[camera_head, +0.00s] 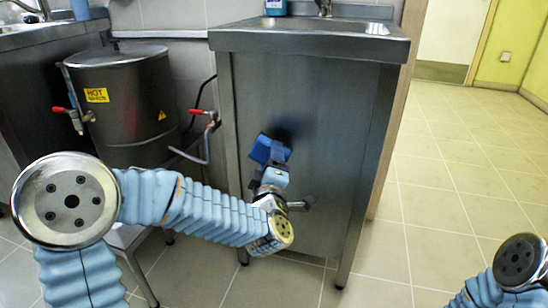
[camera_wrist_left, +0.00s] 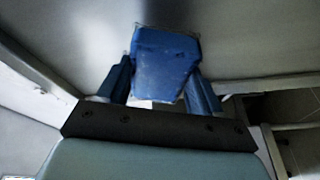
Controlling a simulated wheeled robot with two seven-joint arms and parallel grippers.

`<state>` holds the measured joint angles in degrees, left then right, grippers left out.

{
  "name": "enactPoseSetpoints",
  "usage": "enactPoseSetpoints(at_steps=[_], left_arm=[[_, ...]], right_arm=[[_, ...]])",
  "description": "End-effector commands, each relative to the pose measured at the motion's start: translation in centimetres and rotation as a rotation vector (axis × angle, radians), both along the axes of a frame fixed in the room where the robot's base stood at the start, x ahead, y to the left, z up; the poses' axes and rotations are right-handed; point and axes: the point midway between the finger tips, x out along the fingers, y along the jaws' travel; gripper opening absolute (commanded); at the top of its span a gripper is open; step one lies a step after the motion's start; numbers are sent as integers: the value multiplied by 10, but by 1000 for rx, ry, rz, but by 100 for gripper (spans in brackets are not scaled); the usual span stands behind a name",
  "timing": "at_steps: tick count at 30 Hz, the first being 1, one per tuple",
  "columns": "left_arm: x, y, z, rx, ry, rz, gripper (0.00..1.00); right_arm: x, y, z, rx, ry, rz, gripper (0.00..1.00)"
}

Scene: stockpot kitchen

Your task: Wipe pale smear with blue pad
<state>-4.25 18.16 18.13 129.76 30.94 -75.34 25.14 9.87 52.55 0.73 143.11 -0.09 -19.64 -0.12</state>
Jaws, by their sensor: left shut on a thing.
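The blue pad (camera_head: 263,147) is in my left gripper (camera_head: 271,167), in front of the upper left part of the steel cabinet's front panel (camera_head: 330,140). In the left wrist view the pad (camera_wrist_left: 165,60) stands between the two blue fingers of my left gripper (camera_wrist_left: 160,85), which are shut on it. The pad's far end is close to the grey panel; I cannot tell whether it touches. A dark shadow lies on the panel beside the pad. I cannot make out the pale smear in either view; the pad or arm may hide it. My right gripper is out of view.
A steel hot-water boiler (camera_head: 125,100) with red-handled taps stands left of the cabinet. A sink top (camera_head: 310,40) with a blue bottle (camera_head: 276,7) is above the panel. The tiled floor (camera_head: 460,170) at right is clear.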

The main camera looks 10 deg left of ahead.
Motion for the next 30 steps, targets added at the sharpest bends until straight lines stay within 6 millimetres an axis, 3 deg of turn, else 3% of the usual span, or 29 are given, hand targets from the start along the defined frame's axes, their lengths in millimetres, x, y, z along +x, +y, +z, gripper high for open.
enactPoseSetpoints(at_steps=[6, 17, 30], left_arm=[[-16, 0, 0, -1, 1, -2, 36], [-19, 0, 0, -1, 0, -2, 36], [-48, 0, 0, -1, 1, -2, 36]], right_arm=[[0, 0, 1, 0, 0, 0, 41], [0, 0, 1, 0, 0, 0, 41], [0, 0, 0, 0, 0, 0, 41]])
